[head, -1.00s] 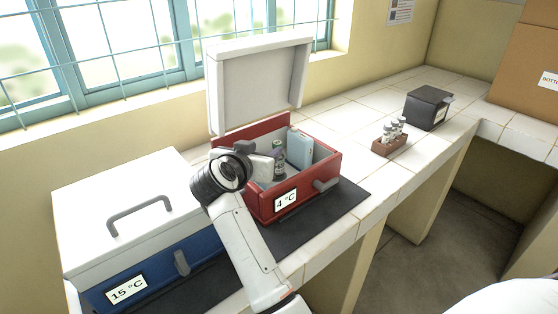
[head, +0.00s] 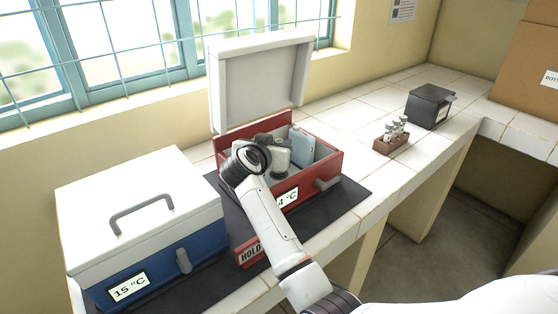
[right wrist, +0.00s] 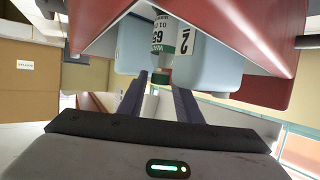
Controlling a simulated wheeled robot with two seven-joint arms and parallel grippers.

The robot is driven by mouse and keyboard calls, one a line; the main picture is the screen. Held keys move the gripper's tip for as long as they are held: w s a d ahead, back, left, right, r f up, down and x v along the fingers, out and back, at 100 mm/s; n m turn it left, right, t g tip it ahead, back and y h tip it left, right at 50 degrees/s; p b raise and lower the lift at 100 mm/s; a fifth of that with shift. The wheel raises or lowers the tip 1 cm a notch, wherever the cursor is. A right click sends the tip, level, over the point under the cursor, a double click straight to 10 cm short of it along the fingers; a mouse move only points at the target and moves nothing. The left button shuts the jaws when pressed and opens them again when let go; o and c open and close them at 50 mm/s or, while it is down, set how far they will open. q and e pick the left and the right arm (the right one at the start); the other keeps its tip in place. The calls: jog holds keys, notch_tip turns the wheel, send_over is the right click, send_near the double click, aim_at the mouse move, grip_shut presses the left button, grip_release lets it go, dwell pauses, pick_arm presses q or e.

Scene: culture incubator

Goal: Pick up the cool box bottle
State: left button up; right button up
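The red cool box (head: 325,176) marked 4 °C stands open on a dark mat, its white lid raised. My right gripper (head: 282,160) is over the box's inside and hides the bottle in the head view. In the right wrist view the bottle (right wrist: 163,45), with a white label and green band, shows at the far end of my right gripper (right wrist: 160,84). The two dark fingers are apart, and the bottle's narrow end appears between or just beyond their tips; contact cannot be told. My left gripper is not in view.
A light blue pack (head: 301,147) stands in the box. A closed blue box (head: 185,245) marked 15 °C is at left. A red sign (head: 249,252) lies in front. A vial rack (head: 390,145) and a dark box (head: 428,107) stand right on the tiled counter.

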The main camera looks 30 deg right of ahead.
grip_shut()
